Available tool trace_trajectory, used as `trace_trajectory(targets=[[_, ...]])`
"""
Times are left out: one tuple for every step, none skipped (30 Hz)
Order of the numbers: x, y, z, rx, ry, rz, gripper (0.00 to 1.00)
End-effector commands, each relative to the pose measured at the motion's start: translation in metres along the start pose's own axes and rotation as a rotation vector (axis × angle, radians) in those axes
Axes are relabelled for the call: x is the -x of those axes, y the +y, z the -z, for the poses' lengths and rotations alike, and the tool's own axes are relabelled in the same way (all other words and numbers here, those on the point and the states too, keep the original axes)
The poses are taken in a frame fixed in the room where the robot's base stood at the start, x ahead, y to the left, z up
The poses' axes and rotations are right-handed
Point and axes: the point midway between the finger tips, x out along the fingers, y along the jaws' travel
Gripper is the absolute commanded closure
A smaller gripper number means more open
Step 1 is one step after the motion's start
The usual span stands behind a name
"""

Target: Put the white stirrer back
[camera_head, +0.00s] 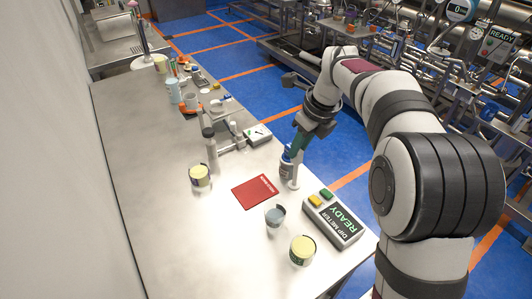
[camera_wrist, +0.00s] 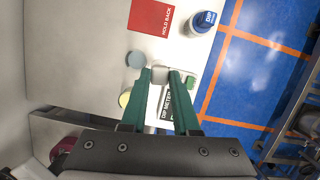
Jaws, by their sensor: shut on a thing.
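My gripper (camera_head: 296,156) has green fingers and points down over the right side of the table. In the wrist view its fingertips (camera_wrist: 160,78) are shut on a pale block-like piece, which I take for the white stirrer (camera_wrist: 160,74). In the head view a white piece (camera_head: 293,184) shows below the fingers, close above or at the table top; contact cannot be told. Most of the stirrer is hidden.
A red HOLD BACK card (camera_head: 259,191) lies on the grey table (camera_head: 150,220). A grey cup (camera_head: 275,216), yellow-topped cans (camera_head: 302,250) (camera_head: 199,177) and the dip meter (camera_head: 335,221) stand nearby. A grey stand (camera_head: 211,143) and small gauge box (camera_head: 257,135) are farther back. The table's left side is clear.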

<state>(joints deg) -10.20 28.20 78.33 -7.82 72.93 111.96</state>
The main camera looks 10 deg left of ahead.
Motion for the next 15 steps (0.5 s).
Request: trace_trajectory(targets=[[-0.008,-0.006,-0.015,-0.04,-0.004,0.012,1.0],[-0.011,-0.009,-0.022,-0.065,-0.006,0.02,1.0],[-0.015,-0.012,-0.029,-0.094,-0.01,0.029,1.0],[-0.017,-0.013,-0.033,-0.11,-0.012,0.033,1.0],[-0.02,-0.013,-0.038,-0.121,-0.014,0.036,1.0],[-0.026,-0.011,-0.043,-0.13,-0.014,0.037,1.0],[-0.031,-0.008,-0.048,-0.134,-0.014,0.038,1.0],[-0.037,-0.003,-0.053,-0.135,-0.014,0.038,1.0],[-0.047,0.004,-0.061,-0.135,-0.014,0.038,1.0],[-0.056,0.009,-0.067,-0.133,-0.013,0.037,1.0],[-0.063,0.014,-0.073,-0.133,-0.014,0.038,1.0],[-0.073,0.021,-0.081,-0.134,-0.013,0.038,1.0],[-0.08,0.026,-0.087,-0.133,-0.014,0.039,1.0],[-0.087,0.03,-0.092,-0.133,-0.015,0.039,1.0],[-0.095,0.036,-0.098,-0.134,-0.015,0.039,1.0]])
